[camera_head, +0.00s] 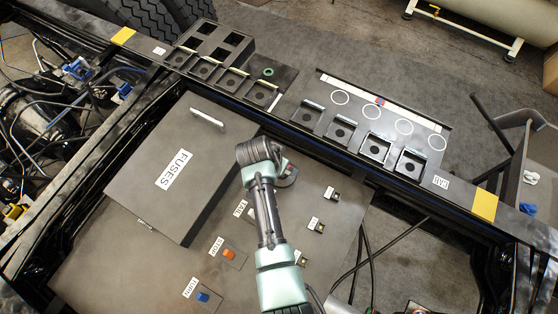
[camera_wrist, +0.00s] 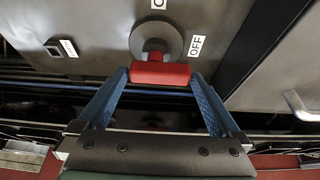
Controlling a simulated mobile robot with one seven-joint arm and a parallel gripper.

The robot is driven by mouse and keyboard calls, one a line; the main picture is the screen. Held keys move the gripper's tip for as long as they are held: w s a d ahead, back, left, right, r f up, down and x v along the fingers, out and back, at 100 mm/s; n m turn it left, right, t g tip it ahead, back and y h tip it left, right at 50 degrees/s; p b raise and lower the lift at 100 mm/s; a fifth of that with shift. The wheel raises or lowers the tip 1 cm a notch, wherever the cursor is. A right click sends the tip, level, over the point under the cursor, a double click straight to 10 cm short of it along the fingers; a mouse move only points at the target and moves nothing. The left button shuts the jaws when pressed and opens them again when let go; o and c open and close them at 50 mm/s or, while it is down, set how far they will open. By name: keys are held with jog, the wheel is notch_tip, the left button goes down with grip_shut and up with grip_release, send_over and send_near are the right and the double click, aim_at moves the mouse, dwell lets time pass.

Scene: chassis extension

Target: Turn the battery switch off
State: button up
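The battery switch has a red bar handle (camera_wrist: 160,74) on a round grey base (camera_wrist: 156,40), set in a grey panel. In the wrist view an OFF label (camera_wrist: 196,46) is to the right of the base, and another label (camera_wrist: 159,3) above it is cut off by the frame edge. The handle lies crosswise in the picture. My gripper (camera_wrist: 159,80) has its blue fingers spread wide, one at each end of the handle. I cannot tell whether they touch it. In the head view my wrist covers most of the switch and gripper.
A raised FUSES box (camera_head: 165,165) with a handle stands left of my arm. Orange (camera_head: 229,254) and blue (camera_head: 203,296) switches are on the panel (camera_head: 110,275). A frame rail with a tray of square holders (camera_head: 355,130) runs behind. Loose cables hang at the right.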

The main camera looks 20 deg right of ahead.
jog(key=b+v, duration=0.1)
jog(key=v, duration=1.2)
dwell(0.4)
